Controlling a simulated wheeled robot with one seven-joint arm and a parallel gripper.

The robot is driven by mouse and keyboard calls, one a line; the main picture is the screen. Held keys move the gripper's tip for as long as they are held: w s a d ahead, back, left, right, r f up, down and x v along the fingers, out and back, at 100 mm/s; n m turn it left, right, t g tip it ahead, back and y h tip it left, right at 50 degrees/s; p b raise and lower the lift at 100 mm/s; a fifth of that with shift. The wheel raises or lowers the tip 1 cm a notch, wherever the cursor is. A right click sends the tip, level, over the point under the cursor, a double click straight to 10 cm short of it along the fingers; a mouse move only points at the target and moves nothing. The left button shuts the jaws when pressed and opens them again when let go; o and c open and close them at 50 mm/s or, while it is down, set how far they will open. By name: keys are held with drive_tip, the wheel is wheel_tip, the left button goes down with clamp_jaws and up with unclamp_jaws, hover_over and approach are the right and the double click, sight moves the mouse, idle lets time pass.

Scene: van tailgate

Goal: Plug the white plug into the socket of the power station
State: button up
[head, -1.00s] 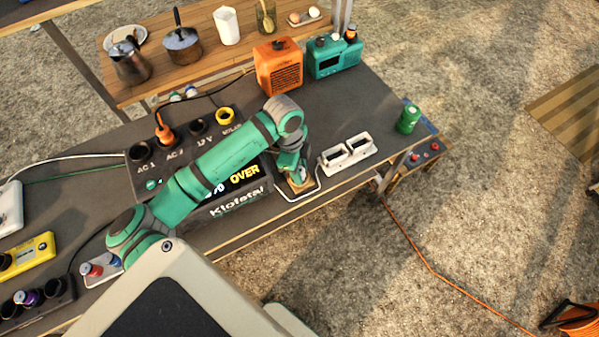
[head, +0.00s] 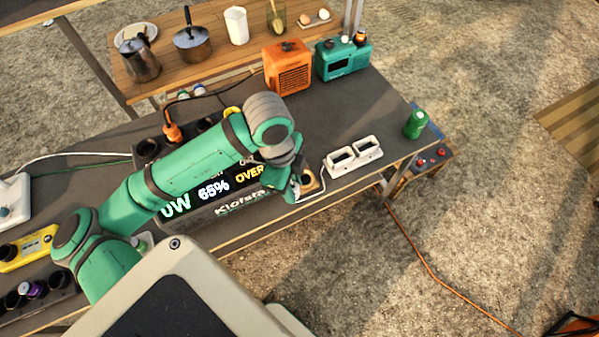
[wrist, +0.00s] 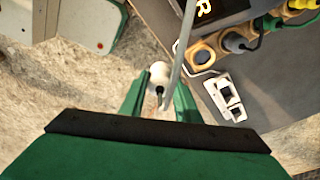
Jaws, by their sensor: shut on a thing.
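My gripper (head: 292,192) is at the front right corner of the power station, in front of the wooden holder. In the wrist view my gripper (wrist: 160,88) is shut on the white plug (wrist: 159,72), whose white cable runs upward past it. The plug is hidden in the head view. The power station (head: 230,210) is a dark box with a lit display reading 65% and OVER. Its AC 1 socket (head: 147,148) looks empty at the left of its top. An orange plug (head: 172,131) sits beside it. My arm covers much of the top.
The wooden holder (wrist: 203,55) shows a round hole. A white double-socket block (head: 352,157) lies to its right. The wrist view shows several other plugs in tan blocks. An orange box (head: 288,68) and a teal radio (head: 343,58) stand behind. Cables cross the left of the table.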

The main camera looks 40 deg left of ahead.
drive_tip(key=s+d+r, duration=0.1)
drive_tip(key=s+r, duration=0.2)
drive_tip(key=r, duration=0.8)
drive_tip(key=shift+d+r, duration=0.15)
drive_tip(key=shift+r, duration=0.25)
drive_tip(key=s+a, duration=0.4)
drive_tip(key=a, duration=0.8)
drive_tip(key=s+a, duration=0.5)
drive_tip(key=a, duration=0.8)
drive_tip(key=s+a, duration=0.5)
drive_tip(key=a, duration=0.7)
drive_tip(key=shift+s+a, duration=0.2)
drive_tip(key=shift+a, duration=0.05)
